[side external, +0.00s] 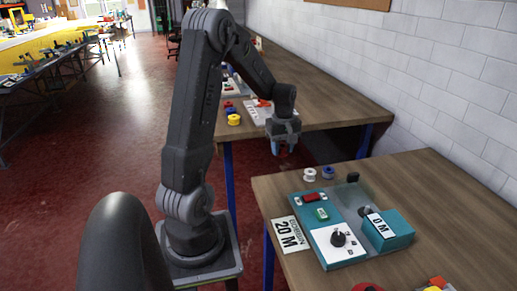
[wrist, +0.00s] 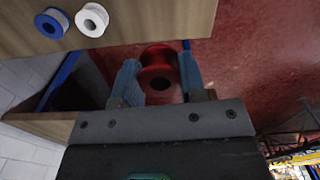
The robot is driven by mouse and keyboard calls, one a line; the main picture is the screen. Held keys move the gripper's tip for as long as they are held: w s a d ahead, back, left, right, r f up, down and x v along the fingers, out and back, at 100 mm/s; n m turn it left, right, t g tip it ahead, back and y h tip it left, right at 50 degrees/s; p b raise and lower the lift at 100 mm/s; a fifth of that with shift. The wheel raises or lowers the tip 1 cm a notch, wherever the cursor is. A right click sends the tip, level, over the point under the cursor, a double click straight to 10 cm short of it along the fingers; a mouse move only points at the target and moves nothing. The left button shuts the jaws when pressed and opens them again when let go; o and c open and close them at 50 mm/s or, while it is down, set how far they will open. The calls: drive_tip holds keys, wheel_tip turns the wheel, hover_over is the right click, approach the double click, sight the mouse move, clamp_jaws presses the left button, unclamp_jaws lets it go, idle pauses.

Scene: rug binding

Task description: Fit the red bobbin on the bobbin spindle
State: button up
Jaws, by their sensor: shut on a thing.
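My gripper (wrist: 160,80) is shut on the red bobbin (wrist: 158,72), which sits between the two blue fingers in the wrist view. In the side view my gripper (side external: 284,146) is in the air over the gap between the two tables, left of and above the teal machine. The bobbin cannot be made out there. The teal machine (side external: 330,258) lies on the near table with a red switch, a green button, a dial and a box marked 0 M. I cannot clearly pick out the bobbin spindle on it.
A white bobbin (side external: 309,174) and a blue bobbin (side external: 328,172) stand on the near table (side external: 440,185) behind the machine. A 20 M label (side external: 290,234) lies at its left. Red and yellow things show at the front edge. The far table (side external: 335,97) holds more bobbins.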

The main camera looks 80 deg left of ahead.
drive_tip(key=w+d, duration=0.8)
drive_tip(key=w, duration=0.3)
approach(368, 207)
drive_tip(key=shift+f, duration=0.1)
drive_tip(key=shift+f, duration=2.85)
drive_tip(key=shift+f, duration=1.85)
drive_tip(key=o, duration=1)
